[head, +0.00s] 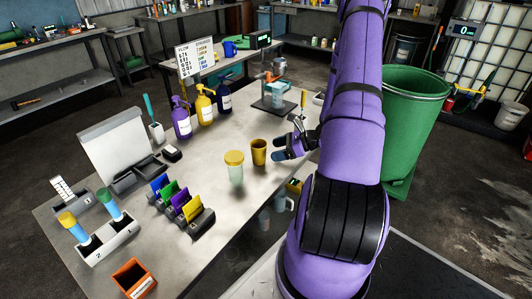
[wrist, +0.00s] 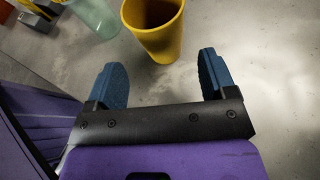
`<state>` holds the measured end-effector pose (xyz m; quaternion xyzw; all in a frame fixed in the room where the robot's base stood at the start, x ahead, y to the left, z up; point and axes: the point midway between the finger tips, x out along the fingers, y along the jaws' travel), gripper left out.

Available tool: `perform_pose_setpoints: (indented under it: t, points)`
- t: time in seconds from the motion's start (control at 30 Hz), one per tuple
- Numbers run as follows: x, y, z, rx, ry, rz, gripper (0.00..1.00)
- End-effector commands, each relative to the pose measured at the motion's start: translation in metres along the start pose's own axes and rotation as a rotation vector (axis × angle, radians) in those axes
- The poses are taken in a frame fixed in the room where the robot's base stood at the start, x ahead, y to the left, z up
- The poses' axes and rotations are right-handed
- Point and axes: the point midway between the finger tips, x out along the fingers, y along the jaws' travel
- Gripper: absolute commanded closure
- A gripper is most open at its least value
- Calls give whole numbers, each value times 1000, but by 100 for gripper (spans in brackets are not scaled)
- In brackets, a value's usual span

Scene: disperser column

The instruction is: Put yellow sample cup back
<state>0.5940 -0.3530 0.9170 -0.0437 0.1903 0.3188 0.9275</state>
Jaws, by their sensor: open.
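A yellow cup (head: 259,152) stands upright on the table; it also shows in the wrist view (wrist: 153,30), open at the top. To its left is a pale green translucent jar (head: 236,175) with a yellow lid (head: 234,157); part of the jar shows at the top of the wrist view (wrist: 96,14). My gripper (head: 278,148) is low over the table, just right of the yellow cup. Its blue fingers are apart with nothing between them in the wrist view (wrist: 160,76). The cup lies just ahead of the fingertips, apart from them.
A rack (head: 108,240) with two capped tubes stands at the front left, near an orange container (head: 134,278). Several coloured holders (head: 182,207) sit left of the jar. Pump bottles (head: 204,105) and a stand (head: 277,100) are behind.

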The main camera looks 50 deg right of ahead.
Motion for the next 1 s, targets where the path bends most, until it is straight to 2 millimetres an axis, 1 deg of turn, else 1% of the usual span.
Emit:
perform_pose_setpoints:
  t: [0.03,0.2,0.33,0.47,0.57,0.67,0.7,0.77,0.8,0.97,1.0]
  points:
    - [-11,-1,0,-1,1,-4,22]
    - [-38,-1,0,-1,1,-3,22]
    - [-50,0,0,-1,0,-1,22]
    - [-54,0,6,-17,6,12,22]
    - [-50,4,26,-77,26,57,22]
    - [-42,13,60,-184,62,134,22]
    - [-38,19,75,-234,79,171,22]
    - [-33,28,98,-314,106,228,22]
    - [-30,35,113,-366,123,265,22]
    - [-20,66,167,-578,192,406,22]
    - [-18,75,179,-632,208,439,22]
